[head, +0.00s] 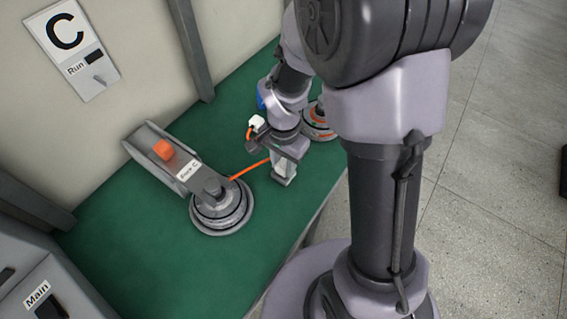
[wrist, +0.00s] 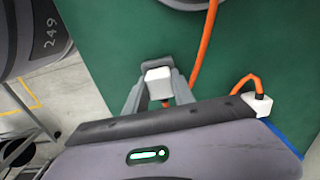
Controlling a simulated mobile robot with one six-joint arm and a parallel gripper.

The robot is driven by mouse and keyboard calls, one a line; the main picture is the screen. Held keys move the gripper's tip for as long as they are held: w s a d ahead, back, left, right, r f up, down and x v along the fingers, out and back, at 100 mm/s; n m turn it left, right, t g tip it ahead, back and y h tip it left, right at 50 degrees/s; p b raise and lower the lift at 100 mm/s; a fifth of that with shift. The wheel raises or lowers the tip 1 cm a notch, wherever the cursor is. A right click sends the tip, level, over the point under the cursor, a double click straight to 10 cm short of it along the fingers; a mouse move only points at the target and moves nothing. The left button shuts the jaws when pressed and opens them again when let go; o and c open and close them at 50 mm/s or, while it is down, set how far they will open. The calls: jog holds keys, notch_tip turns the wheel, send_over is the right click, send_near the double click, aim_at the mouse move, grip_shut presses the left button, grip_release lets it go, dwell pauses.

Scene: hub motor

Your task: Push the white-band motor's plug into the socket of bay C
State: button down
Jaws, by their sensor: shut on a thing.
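My gripper (head: 283,180) is shut on a white plug (wrist: 158,77), held between its two grey fingers above the green bench. In the head view the plug is too small to tell from the fingers. An orange cable (head: 250,170) runs from the gripper area to a grey motor with a pale band (head: 220,213), seated at the end of the grey bracket (head: 160,165). Part of a motor shows at the top of the wrist view (wrist: 185,3). The sign of bay C (head: 68,45) hangs on the wall. I cannot make out the socket in either view.
An orange block (head: 163,149) sits on the bracket. A motor with orange bands (head: 320,124) stands behind my arm. A white connector (head: 257,122) with orange cable is by my gripper. A grey "Main" box (head: 35,275) is lower left. The front bench (head: 150,270) is clear.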

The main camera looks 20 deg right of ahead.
aim_at(284, 163)
dwell(0.4)
jog(key=c, duration=1)
grip_release()
jog(key=shift+o, duration=0.2)
notch_tip(284, 163, up, 17)
jog(key=p, duration=0.8)
jog(key=shift+r, duration=0.2)
jog(key=s+a+r+n+t+y, duration=0.1)
jog(key=s+a+r+n+t, duration=0.1)
jog(key=s+r, duration=0.4)
jog(key=s+a+r+n+t+y, duration=0.1)
jog(key=s+a+r+n+t, duration=0.1)
jog(key=s+r, duration=0.4)
jog(key=shift+s+n+t, duration=0.4)
jog(key=shift+n+t, duration=0.5)
jog(key=shift+n, duration=0.3)
